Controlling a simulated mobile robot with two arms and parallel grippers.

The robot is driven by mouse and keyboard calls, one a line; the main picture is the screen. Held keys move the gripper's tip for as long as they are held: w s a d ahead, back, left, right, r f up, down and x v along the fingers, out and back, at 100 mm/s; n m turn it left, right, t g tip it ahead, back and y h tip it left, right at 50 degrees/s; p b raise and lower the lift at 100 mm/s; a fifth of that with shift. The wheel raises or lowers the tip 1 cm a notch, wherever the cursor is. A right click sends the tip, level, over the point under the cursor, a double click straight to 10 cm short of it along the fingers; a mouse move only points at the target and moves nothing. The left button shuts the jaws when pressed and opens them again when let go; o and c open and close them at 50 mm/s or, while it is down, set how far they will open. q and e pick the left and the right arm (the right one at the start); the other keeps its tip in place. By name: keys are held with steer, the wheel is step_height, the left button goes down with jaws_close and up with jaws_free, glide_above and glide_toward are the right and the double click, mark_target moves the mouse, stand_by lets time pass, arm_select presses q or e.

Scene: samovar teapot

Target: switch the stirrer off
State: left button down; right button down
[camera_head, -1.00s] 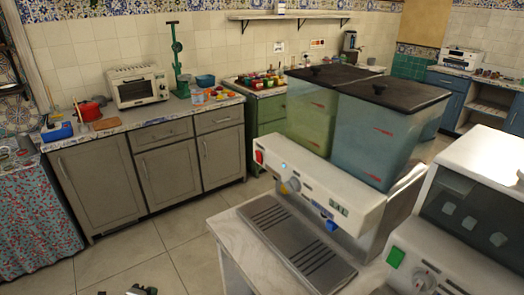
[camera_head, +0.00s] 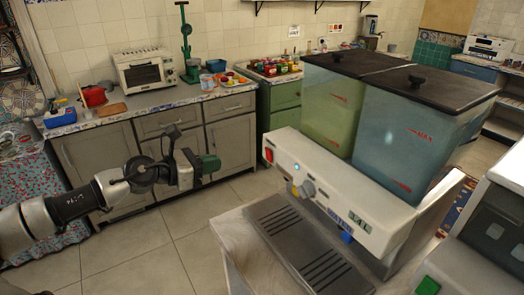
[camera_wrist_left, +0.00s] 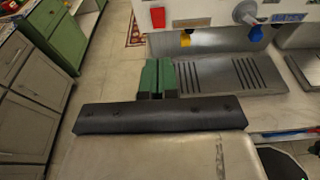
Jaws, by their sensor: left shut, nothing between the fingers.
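The drink machine with two lidded tanks (camera_head: 340,190) stands on a pale counter. On its white front are a red switch (camera_head: 268,154) at the left end, a small lit blue light (camera_head: 297,167) and a grey dial (camera_head: 308,188). My left gripper (camera_head: 210,164) is shut and empty, to the left of the machine and apart from it. In the left wrist view my left gripper's green fingertips (camera_wrist_left: 158,78) are together, before the slotted drip tray (camera_wrist_left: 235,75). There the dial (camera_wrist_left: 245,12) and a blue tap (camera_wrist_left: 255,34) show at the top.
A second white machine with a green button (camera_head: 428,286) stands close on the right. The pale counter (camera_head: 237,235) has some bare room at its left edge. Open floor (camera_head: 150,240) lies between it and the grey cabinets (camera_head: 231,140).

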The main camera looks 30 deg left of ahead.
arm_select(q)
steer(key=shift+w, duration=0.15)
steer(key=p, duration=0.7)
glide_toward(267, 149)
steer(key=x, duration=0.6)
steer(key=shift+d+f, duration=0.15)
steer(key=shift+d, duration=0.05)
steer(key=shift+w+d+f+p, duration=0.1)
steer(key=shift+w+d+p, duration=0.25)
steer(key=shift+w, duration=0.2)
steer(key=shift+w+d, duration=0.1)
steer(key=shift+w, duration=0.2)
